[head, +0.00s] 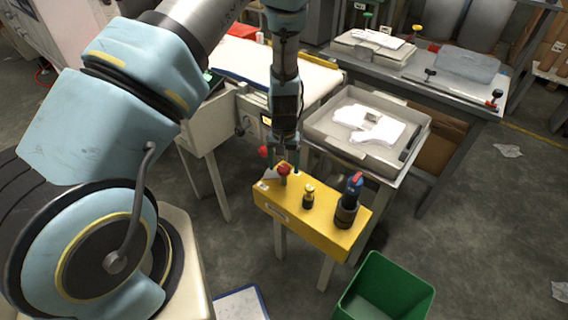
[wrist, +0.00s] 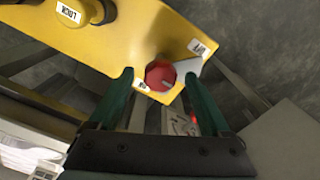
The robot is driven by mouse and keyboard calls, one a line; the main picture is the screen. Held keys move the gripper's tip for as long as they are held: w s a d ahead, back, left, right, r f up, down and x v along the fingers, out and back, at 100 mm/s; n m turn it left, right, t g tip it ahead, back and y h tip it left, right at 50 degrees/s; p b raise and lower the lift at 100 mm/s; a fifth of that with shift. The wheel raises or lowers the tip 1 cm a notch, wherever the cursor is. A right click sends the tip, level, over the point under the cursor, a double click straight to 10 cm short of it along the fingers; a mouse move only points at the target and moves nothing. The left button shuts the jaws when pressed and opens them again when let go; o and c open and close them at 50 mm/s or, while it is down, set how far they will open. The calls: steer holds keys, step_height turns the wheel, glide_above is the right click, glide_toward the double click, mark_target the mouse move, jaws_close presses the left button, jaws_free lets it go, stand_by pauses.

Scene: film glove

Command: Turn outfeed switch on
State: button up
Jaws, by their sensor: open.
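A red rotary knob (head: 283,170), the likely outfeed switch, stands at the left end of the yellow control box (head: 330,229). In the wrist view the knob (wrist: 160,75) sits on a pale plate with two small labels I cannot read surely. A short pale mark shows on its lower right. My gripper (head: 285,163) points down over that end of the box. In the wrist view my gripper's open fingertips (wrist: 158,78) lie either side of the knob, with gaps showing. I cannot tell whether they reach its depth.
A yellow-topped control (head: 309,196) and a black control with red and blue on top (head: 350,198) share the box. A grey tray (head: 345,154) with white gloves stands behind right. A green bin (head: 386,290) is in front. Another red knob (head: 263,152) is on the machine behind.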

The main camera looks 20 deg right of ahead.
steer(key=shift+f, duration=0.3)
jaws_close()
stand_by(0.6)
